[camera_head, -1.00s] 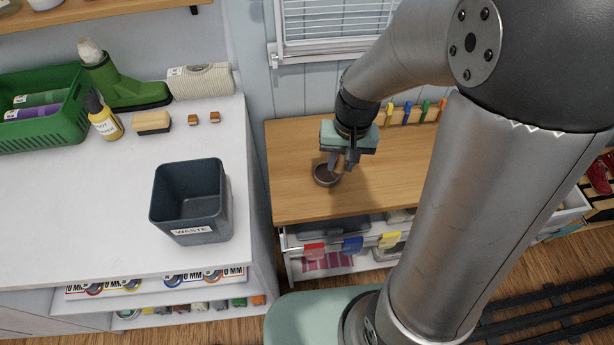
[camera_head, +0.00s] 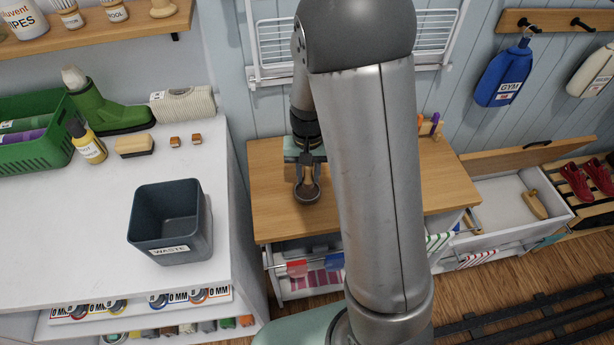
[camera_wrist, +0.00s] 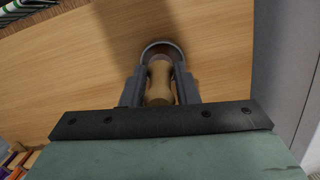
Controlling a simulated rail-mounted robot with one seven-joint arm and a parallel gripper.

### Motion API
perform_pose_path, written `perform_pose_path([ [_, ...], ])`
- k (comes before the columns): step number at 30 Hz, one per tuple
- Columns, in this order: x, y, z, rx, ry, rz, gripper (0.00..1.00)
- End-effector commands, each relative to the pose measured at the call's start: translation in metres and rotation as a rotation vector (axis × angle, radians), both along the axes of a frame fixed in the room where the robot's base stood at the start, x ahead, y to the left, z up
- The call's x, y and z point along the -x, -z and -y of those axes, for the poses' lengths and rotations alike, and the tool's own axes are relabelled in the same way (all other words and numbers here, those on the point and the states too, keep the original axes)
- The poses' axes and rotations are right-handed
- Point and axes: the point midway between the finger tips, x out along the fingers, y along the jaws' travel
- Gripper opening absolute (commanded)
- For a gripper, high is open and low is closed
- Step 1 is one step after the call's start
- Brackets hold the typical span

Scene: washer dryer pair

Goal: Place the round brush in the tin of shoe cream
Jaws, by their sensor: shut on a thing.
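My gripper (camera_head: 304,176) is low over the wooden worktop and shut on the round brush, whose pale wooden handle (camera_wrist: 159,82) shows between the two fingers in the wrist view. The tin of shoe cream (camera_head: 307,194) is a small, dark round tin on the worktop, just in front of the fingertips. In the wrist view its rim (camera_wrist: 164,42) shows at the far end of the handle. The brush's head is hidden, so I cannot tell whether it is inside the tin or above it.
The wooden worktop (camera_head: 270,215) is mostly clear around the tin. On the white counter at left stand a dark waste bin (camera_head: 170,252), a yellow bottle (camera_head: 88,145) and a green basket (camera_head: 40,150). An open drawer (camera_head: 490,215) lies at right.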

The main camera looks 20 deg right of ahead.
Motion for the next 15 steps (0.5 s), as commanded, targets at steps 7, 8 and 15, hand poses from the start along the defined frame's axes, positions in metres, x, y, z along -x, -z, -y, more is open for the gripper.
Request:
perform_pose_path([
  [7, -0.014, 0.019, 0.002, 0.000, 0.000, -0.002, 0.05],
  [8, -0.013, 0.023, 0.002, 0.000, 0.000, -0.004, 0.05],
  [15, -0.013, 0.046, 0.002, -0.001, 0.000, 0.000, 0.05],
])
